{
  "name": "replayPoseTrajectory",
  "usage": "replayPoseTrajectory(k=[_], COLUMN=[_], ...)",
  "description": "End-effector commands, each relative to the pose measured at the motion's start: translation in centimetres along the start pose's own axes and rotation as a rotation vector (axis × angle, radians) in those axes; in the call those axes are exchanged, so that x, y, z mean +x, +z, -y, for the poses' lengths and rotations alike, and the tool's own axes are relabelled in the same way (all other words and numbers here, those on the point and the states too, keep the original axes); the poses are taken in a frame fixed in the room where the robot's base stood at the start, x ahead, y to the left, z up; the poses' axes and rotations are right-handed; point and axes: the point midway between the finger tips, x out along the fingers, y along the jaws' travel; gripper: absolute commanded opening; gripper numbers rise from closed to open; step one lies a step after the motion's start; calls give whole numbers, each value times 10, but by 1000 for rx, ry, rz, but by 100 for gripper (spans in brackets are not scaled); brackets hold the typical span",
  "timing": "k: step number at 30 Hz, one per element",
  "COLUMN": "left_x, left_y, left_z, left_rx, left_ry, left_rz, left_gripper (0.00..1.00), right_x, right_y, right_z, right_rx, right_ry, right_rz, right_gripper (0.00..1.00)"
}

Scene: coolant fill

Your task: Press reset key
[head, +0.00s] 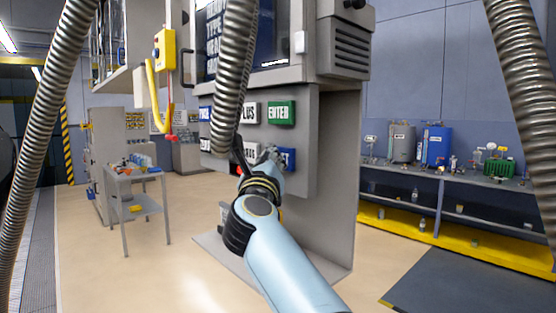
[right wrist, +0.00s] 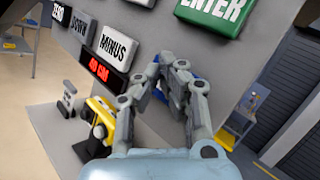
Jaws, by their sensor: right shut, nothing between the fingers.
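A blue key (head: 288,156) sits at the lower right of the key panel, below the green ENTER key (head: 281,113). My right gripper covers most of it, and its label is hardly readable. In the right wrist view a blue bit of it (right wrist: 161,90) shows behind the fingers. My right gripper (head: 271,153) is shut and empty, with its fingertips in front of the panel by the blue key. The fingertips (right wrist: 180,68) also show close to the panel in the right wrist view. I cannot tell whether they touch the key. My left gripper is not in view.
The MINUS key (right wrist: 118,47) and a red-lit display (right wrist: 103,72) are beside the gripper. A hose (head: 233,70) hangs in front of the panel. A small cart (head: 136,175) stands at left; a bench with tanks (head: 437,145) stands at right.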

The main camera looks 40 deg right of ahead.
Motion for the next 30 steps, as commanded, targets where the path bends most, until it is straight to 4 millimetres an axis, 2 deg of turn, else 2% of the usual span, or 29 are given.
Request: replayPoseTrajectory(k=[6,18,30], left_x=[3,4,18], left_y=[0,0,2], left_z=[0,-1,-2], left_rx=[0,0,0], left_ry=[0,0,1], left_rz=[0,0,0], left_gripper=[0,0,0], right_x=[-9,-11,-39], right_y=[5,8,26], right_z=[-7,-9,-29], right_rx=[2,2,6], right_ry=[1,0,2], right_rz=[-1,0,-3], right_gripper=[0,0,0])
